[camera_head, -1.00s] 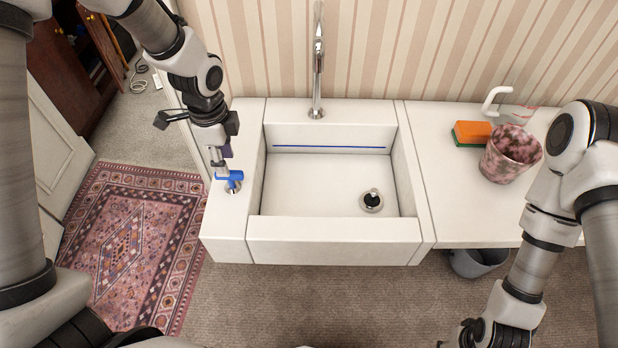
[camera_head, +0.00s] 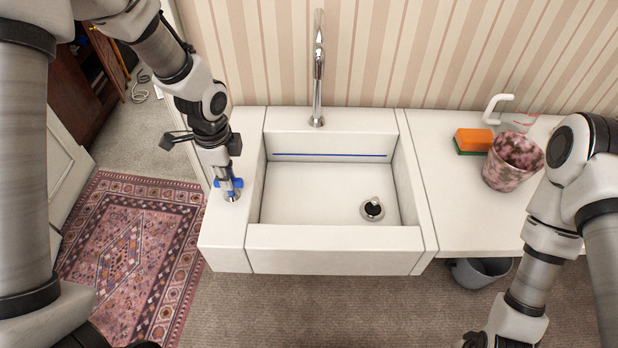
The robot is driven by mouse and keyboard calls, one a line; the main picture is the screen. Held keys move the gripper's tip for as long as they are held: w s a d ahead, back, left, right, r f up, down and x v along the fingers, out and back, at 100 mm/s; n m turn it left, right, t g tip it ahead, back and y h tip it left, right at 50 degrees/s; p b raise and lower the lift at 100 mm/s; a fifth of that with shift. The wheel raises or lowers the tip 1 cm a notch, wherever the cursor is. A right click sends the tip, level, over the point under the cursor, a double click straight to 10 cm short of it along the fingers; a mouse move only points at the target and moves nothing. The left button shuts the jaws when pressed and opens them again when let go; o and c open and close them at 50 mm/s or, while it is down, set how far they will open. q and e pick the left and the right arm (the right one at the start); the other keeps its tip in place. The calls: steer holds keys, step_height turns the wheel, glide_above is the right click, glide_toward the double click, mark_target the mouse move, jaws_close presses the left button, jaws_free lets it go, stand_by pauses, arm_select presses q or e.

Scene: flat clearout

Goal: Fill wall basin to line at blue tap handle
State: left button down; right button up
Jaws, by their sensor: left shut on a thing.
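The white basin (camera_head: 335,238) stands against the striped wall, with a blue line (camera_head: 330,155) across its inner back wall. No water shows in it, and no stream shows below the chrome spout (camera_head: 318,75). A dark round drain fitting (camera_head: 372,209) sits on the basin floor at the right. The blue tap handle (camera_head: 238,183) is on the ledge left of the basin. My left gripper (camera_head: 228,184) points down over the handle and is shut on it, partly hiding it. My right arm is at the lower right; its gripper (camera_head: 474,341) is cut off by the bottom edge.
The counter right of the basin holds an orange and green sponge (camera_head: 474,140), a mottled pink cup (camera_head: 513,163) and a white bent fixture (camera_head: 497,105). A grey bucket (camera_head: 478,272) stands below. A patterned rug (camera_head: 135,250) lies at the left.

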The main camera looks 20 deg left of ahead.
arm_select(q)
steer(key=n, duration=0.4)
steer(key=shift+n, duration=0.3)
steer(key=n, duration=0.5)
steer(key=shift+s, duration=0.1)
stand_by(6.7)
